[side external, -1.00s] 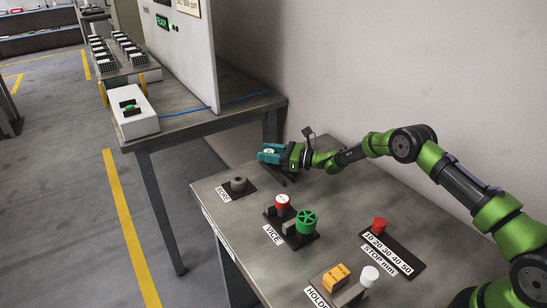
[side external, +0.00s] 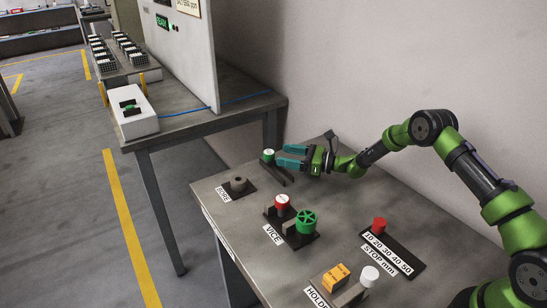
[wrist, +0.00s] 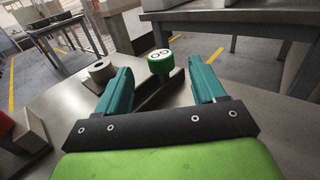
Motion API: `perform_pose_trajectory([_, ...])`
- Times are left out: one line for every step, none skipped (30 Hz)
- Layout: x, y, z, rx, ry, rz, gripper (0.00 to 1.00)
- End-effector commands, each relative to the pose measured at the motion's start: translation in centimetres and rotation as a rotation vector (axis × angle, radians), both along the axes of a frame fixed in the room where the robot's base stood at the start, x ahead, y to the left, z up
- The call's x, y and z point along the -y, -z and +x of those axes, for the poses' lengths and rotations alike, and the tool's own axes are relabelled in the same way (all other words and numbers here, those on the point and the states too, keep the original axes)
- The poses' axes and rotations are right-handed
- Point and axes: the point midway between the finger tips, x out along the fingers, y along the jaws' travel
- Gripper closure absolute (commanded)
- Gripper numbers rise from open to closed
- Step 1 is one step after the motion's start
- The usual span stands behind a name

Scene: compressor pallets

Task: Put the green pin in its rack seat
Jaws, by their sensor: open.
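The green pin (side external: 268,155), with a white top marked GO, stands upright at the far end of a dark, low rack (side external: 282,178) near the table's back edge.
A grey ring block (side external: 238,184) marked BORE stands left of the rack. The vice with its green handwheel (side external: 306,221) is in front. A red stop knob (side external: 379,224) and an orange block (side external: 336,279) stand nearer. A second table (side external: 205,122) stands beyond a gap.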

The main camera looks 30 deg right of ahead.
Motion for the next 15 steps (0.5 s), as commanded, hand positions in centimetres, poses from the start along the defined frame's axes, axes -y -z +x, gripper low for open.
perform_pose_trajectory([0.9, 0.0, -0.9, -0.001, 0.003, 0.000, 0.31])
perform_pose_trajectory([1.3, 0.0, -1.3, -0.001, 0.003, 0.002, 0.31])
perform_pose_trajectory([1.7, -0.1, -1.9, -0.001, 0.002, -0.001, 0.31])
perform_pose_trajectory([2.0, -0.1, -2.3, -0.001, 0.002, 0.001, 0.31])
perform_pose_trajectory([2.3, 0.0, -2.6, -0.001, 0.002, 0.001, 0.31])
perform_pose_trajectory([2.7, 0.0, -3.0, -0.001, 0.001, -0.001, 0.31])
perform_pose_trajectory([2.9, 0.0, -3.3, 0.000, 0.001, -0.001, 0.31])
perform_pose_trajectory([3.1, 0.0, -3.5, 0.000, 0.001, 0.000, 0.31])
perform_pose_trajectory([3.2, 0.0, -3.8, 0.000, 0.000, 0.000, 0.31])
perform_pose_trajectory([3.3, -0.1, -3.9, 0.001, -0.002, -0.001, 0.31])
perform_pose_trajectory([3.3, -0.2, -4.0, 0.002, -0.005, -0.004, 0.31])
perform_pose_trajectory([3.2, -0.5, -4.2, 0.006, -0.013, -0.013, 0.31])
perform_pose_trajectory([3.0, -0.8, -4.3, 0.009, -0.023, -0.023, 0.31])
perform_pose_trajectory([2.7, -1.4, -4.5, 0.013, -0.038, -0.036, 0.31])
perform_pose_trajectory([2.0, -2.3, -4.7, 0.021, -0.065, -0.065, 0.31])
